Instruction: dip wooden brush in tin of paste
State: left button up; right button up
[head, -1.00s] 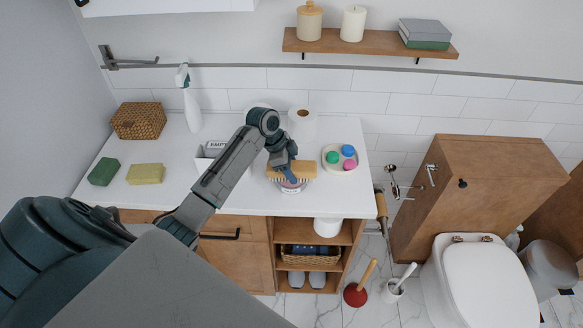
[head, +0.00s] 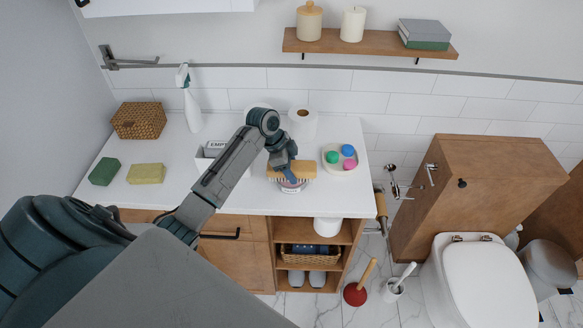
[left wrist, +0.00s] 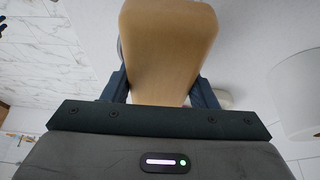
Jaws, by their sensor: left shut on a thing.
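The wooden brush (head: 304,169) is held level in my left gripper (head: 291,172) above the front of the white counter. Its dark bristles point down. The tin of paste (head: 291,188) is directly under the brush, and only its lower front shows. Whether the bristles touch the paste is hidden by the brush and gripper. In the left wrist view, the brush's pale wooden back (left wrist: 168,45) fills the space between my left gripper's fingers (left wrist: 163,88). My right gripper is in neither view.
A dish (head: 340,158) with coloured pucks lies right of the tin, and a paper roll (head: 302,123) stands behind. A white box (head: 207,158) marked "EMPT" is to the left. Sponges (head: 145,173), a spray bottle (head: 192,108) and a wicker basket (head: 139,120) are further left.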

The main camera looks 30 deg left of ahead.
aim_at(297, 165)
pick_arm(q)
jog(key=shift+r+p, duration=2.25)
jog(key=shift+r, duration=1.2)
